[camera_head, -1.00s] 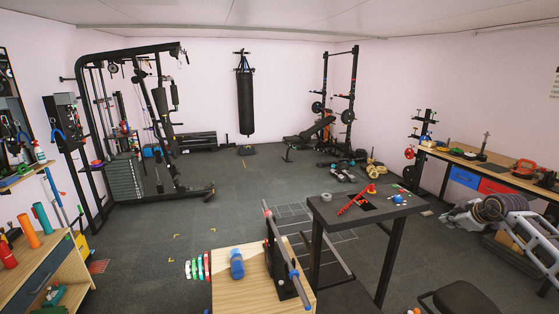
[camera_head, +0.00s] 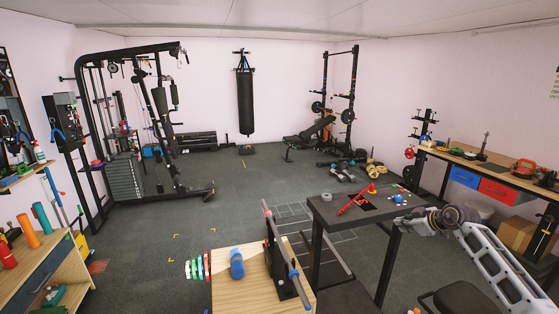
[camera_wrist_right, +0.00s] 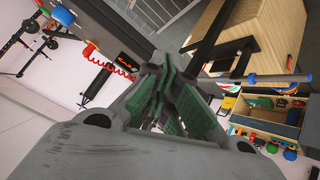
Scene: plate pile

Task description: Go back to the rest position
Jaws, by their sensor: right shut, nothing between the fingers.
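My right gripper (camera_head: 402,224) shows in the head view at the right end of the dark table (camera_head: 335,212), with my right arm reaching in from the lower right. In the right wrist view its green-padded fingers (camera_wrist_right: 170,90) are together, with nothing between them. My left gripper is in no view.
A red toothed piece (camera_head: 354,203) and a tape roll (camera_head: 326,197) lie on the dark table. A wooden workbench (camera_head: 500,172) with blue and red bins lines the right wall. A black stool (camera_head: 455,303) is at the bottom right.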

